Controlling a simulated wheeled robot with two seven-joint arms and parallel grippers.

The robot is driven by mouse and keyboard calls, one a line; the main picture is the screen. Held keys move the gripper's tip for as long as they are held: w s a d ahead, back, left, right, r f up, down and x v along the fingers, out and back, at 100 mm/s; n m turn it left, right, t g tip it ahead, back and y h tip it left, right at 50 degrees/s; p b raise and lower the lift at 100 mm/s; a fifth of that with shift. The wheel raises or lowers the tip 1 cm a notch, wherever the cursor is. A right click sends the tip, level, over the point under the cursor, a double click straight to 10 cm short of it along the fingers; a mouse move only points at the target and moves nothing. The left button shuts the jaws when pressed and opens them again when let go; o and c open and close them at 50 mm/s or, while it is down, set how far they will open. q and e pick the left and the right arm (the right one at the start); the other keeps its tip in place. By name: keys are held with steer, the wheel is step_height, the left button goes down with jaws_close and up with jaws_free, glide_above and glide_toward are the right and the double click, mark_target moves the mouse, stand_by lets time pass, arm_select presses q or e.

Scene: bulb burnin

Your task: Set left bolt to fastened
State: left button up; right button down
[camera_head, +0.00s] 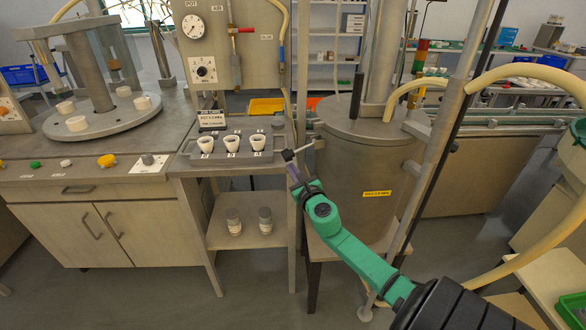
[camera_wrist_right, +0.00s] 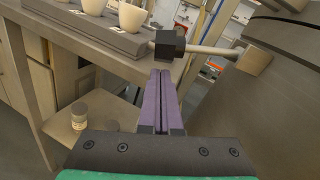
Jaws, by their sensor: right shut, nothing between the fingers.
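The left bolt is a pale rod with a dark hexagonal knob (camera_head: 287,155). It sticks out leftward from the side of a grey metal vessel (camera_head: 350,190), roughly level. In the right wrist view the knob (camera_wrist_right: 170,43) is just beyond my fingertips, and the rod runs right to a block (camera_wrist_right: 254,60) on the vessel. My right gripper (camera_head: 292,171), with purple fingers, is just below the knob. In the wrist view its fingers (camera_wrist_right: 162,76) are together and empty, and appear apart from the knob. The vessel's lid (camera_head: 345,118) is on top. My left gripper is out of view.
A grey tray (camera_head: 190,158) with white cups stands on the bench left of the bolt. Two jars (camera_head: 234,222) stand on the shelf below. A slanted pole (camera_head: 440,140) and pale hoses (camera_head: 520,75) are right of the vessel. A vertical post is close beside the bolt.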

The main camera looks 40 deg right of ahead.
steer(key=shift+r, duration=0.1)
steer(key=shift+a+r+m+p, duration=0.15)
steer(key=shift+r+m+p, duration=0.05)
steer(key=shift+m+p, duration=0.1)
steer(key=shift+a+r, duration=0.1)
steer(key=shift+r, duration=0.1)
steer(key=shift+w+a+r+m+p, duration=0.1)
steer(key=shift+a+r+m+p, duration=0.05)
steer(key=shift+r+m+p, duration=0.35)
steer(key=shift+w+a+r+m+p, duration=0.1)
steer(key=shift+a+r+m+p, duration=0.05)
steer(key=shift+r+m+p, duration=0.3)
steer(key=r+m+p, duration=0.2)
steer(key=shift+a+r+m, duration=0.2)
steer(key=shift+a+m, duration=0.05)
steer(key=shift+m, duration=0.1)
step_height(320, 180, up, 11)
steer(key=m+p, duration=0.9)
steer(key=m, duration=0.5)
glide_above(283, 151)
steer(key=s+d, duration=0.5)
steer(key=s, duration=0.1)
steer(key=shift+d+m+t+p, duration=0.3)
steer(key=shift+d+m+p, duration=0.1)
steer(key=shift+d+m, duration=0.4)
steer(key=shift+a, duration=0.1)
